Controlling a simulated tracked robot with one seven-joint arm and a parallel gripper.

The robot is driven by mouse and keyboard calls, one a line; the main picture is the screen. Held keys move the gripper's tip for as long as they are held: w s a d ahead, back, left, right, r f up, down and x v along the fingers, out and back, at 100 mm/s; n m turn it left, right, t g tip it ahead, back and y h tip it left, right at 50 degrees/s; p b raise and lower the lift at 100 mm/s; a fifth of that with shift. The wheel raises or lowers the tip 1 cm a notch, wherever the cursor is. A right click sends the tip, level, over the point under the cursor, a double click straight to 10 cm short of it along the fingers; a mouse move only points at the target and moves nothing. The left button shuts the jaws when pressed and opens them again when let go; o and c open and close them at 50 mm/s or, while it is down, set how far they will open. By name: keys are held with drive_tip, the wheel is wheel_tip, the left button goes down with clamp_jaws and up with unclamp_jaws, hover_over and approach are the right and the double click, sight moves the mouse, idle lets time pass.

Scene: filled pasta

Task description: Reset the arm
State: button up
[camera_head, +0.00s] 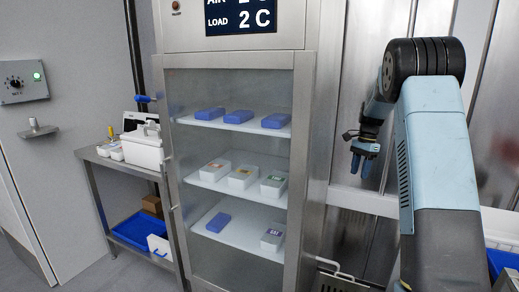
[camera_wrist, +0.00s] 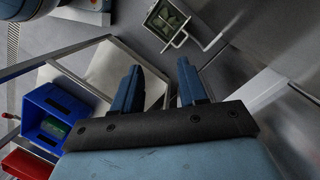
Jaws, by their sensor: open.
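My gripper (camera_head: 364,160) hangs at the end of my arm, right of the steel cabinet in the head view. Its blue fingers point down and touch nothing there. In the wrist view my gripper (camera_wrist: 160,86) shows two blue fingers spread apart with nothing between them. My arm rises at the right of the head view and bends over at a dark joint.
A glass-doored cabinet (camera_head: 298,150) holds blue blocks and labelled white tubs on three shelves. A steel table (camera_head: 95,156) at left carries a white box (camera_head: 143,150); a blue tray (camera_head: 138,232) sits below. The wrist view shows a blue bin (camera_wrist: 50,112) and red bin (camera_wrist: 25,166).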

drive_tip(key=s+a+r+n+t, duration=0.2)
drive_tip(key=s+a+r+n, duration=0.15)
drive_tip(key=s+r, duration=0.55)
drive_tip(key=s+a+r+n+t, duration=0.1)
drive_tip(key=s+a+r+n, duration=0.2)
drive_tip(key=s+a+r, duration=0.5)
drive_tip(key=s+a+f+n+t, duration=0.1)
drive_tip(key=s+n+t, duration=0.1)
drive_tip(key=s, duration=1.1)
drive_tip(key=s+a+f+n+t+h, duration=0.1)
drive_tip(key=s+n, duration=0.4)
drive_tip(key=s, duration=0.8)
drive_tip(key=shift+a+f+t+h, duration=0.3)
drive_tip(key=shift+f+t, duration=0.1)
drive_tip(key=shift+t, duration=0.2)
